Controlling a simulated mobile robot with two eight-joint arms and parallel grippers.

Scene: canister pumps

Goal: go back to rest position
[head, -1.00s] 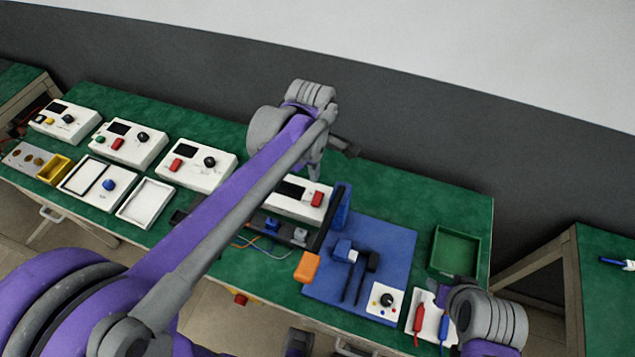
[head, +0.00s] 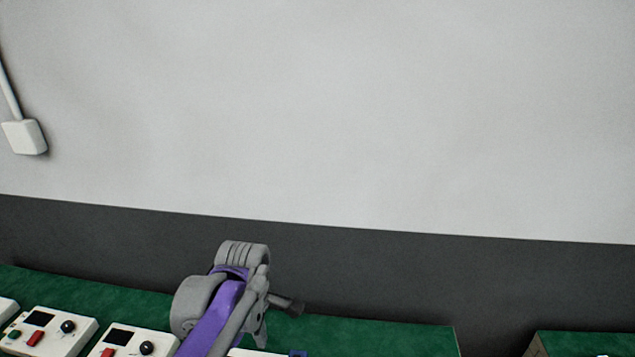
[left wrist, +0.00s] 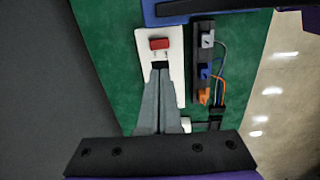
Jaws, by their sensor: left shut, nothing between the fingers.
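My left arm (head: 210,325) comes up from the bottom of the head view, reaching over the green table. My left gripper (left wrist: 161,68) shows clearly in the left wrist view, with its two grey fingers together and nothing between them. The fingertips appear over a white box (left wrist: 151,40), just below its red switch (left wrist: 159,44) in the picture. I cannot tell the height above the box. My right arm and gripper are outside both current views.
A dark strip (left wrist: 196,32) with grey, blue and orange connectors lies beside the white box. White instrument boxes (head: 60,323) stand at lower left on the green table (head: 375,335). Another table (head: 570,343) stands at right, past a gap. A grey-white wall (head: 350,120) rises behind.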

